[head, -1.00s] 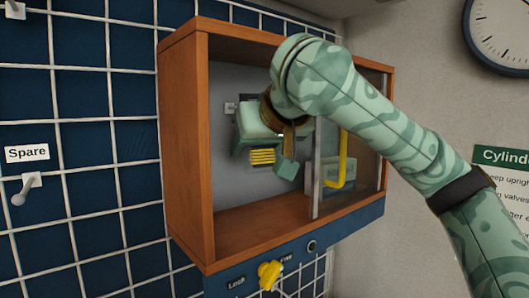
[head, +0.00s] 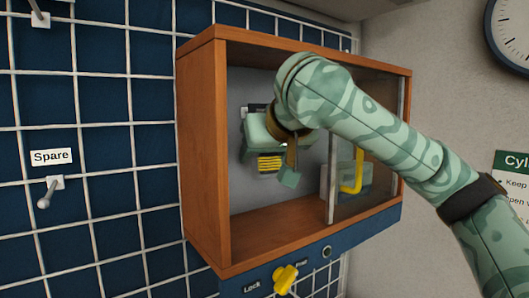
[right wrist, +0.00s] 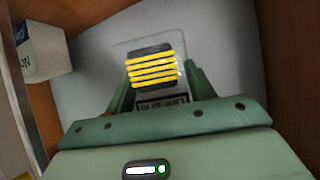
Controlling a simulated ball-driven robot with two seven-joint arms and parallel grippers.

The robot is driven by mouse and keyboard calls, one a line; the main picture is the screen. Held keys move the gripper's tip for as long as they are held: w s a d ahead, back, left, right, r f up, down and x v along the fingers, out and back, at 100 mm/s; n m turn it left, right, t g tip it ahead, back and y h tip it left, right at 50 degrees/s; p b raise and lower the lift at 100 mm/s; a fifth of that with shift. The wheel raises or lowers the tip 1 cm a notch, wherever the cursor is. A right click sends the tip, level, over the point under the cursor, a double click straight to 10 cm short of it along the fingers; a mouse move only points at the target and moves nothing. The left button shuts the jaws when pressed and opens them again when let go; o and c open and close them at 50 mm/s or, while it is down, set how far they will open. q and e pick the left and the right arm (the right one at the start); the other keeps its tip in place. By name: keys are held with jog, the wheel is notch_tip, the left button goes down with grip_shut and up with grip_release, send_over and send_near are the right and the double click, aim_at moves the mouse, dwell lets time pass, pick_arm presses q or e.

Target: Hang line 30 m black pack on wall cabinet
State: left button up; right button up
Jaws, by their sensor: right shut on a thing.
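The wall cabinet (head: 203,150) is a wooden box with a grey back, open at its left part. My right gripper (head: 272,163) is inside the opening, near the back panel. It is shut on the line pack (head: 270,162), which shows yellow and black stripes. In the right wrist view the striped pack (right wrist: 152,67) is between the two green fingers (right wrist: 161,82), in front of the grey back. A small label (right wrist: 162,103) shows upside down beside it. Whether the pack touches a hook is hidden. My left gripper is not in view.
A sliding glass pane with a yellow handle (head: 352,172) covers the right part, with a box (right wrist: 42,52) behind it. A yellow knob (head: 285,278) is below, by a "Lock" label. A "Spare" label (head: 51,157) and peg (head: 50,192) are on the grid wall at left.

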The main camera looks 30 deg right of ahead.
jog(key=o, duration=1.1)
jog(key=b+v, duration=0.2)
jog(key=v, duration=1.4)
jog(key=shift+s, duration=0.25)
